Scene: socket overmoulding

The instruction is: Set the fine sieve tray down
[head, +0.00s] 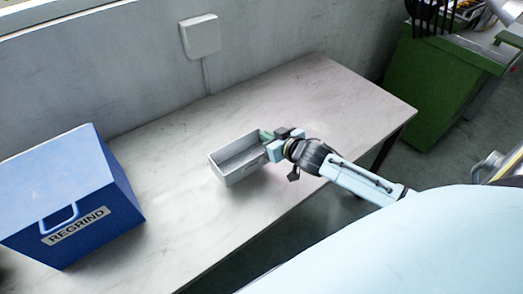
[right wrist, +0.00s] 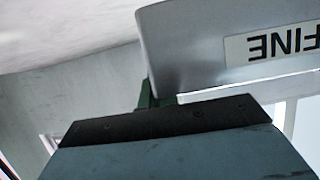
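The fine sieve tray (head: 231,177) is a grey-white open box with a perforated floor, near the middle of the table in the head view. It looks about level; whether it touches the table or hangs slightly above it, I cannot tell. My right gripper (head: 268,143) is at the tray's right end and appears shut on it, its fingertips partly hidden. In the right wrist view the tray's grey wall (right wrist: 200,50) bears an upside-down "FINE" label, with a dark green piece beside it at the gripper (right wrist: 155,98). My left gripper is not in view.
A blue box marked REGRIND (head: 75,190) stands at the left of the table (head: 330,100). A white wall box (head: 200,35) is behind the table. A green bin (head: 435,85) stands on the floor at the right. The table's right part is clear.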

